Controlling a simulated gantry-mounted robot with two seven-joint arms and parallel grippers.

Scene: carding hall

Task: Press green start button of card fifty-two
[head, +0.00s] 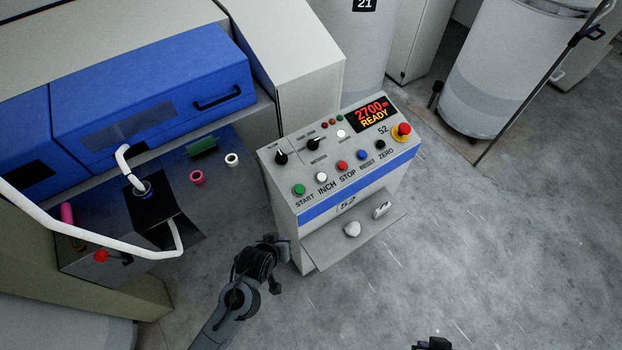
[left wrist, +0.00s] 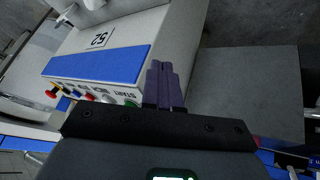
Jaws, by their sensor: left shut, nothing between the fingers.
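The card fifty-two console (head: 330,205) stands mid-view, with a sloped panel, a blue stripe and the number 52. Its green start button (head: 299,189) is at the panel's left end, above the START label. In the left wrist view the green button (left wrist: 130,103) shows partly, just left of the finger bases. My left gripper (head: 283,246) is shut and empty, below the start button in the head picture and apart from it. Its dark purple fingers (left wrist: 164,82) lie together. A small dark part of my right gripper (head: 433,344) shows at the bottom edge; its fingers cannot be made out.
White, red, blue and black buttons and a red emergency knob (head: 402,131) share the panel. The display (head: 369,112) reads 2700 READY. A shelf (head: 335,255) juts from the console's front. A blue-covered machine (head: 150,85) stands left. Open floor (head: 500,240) lies right.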

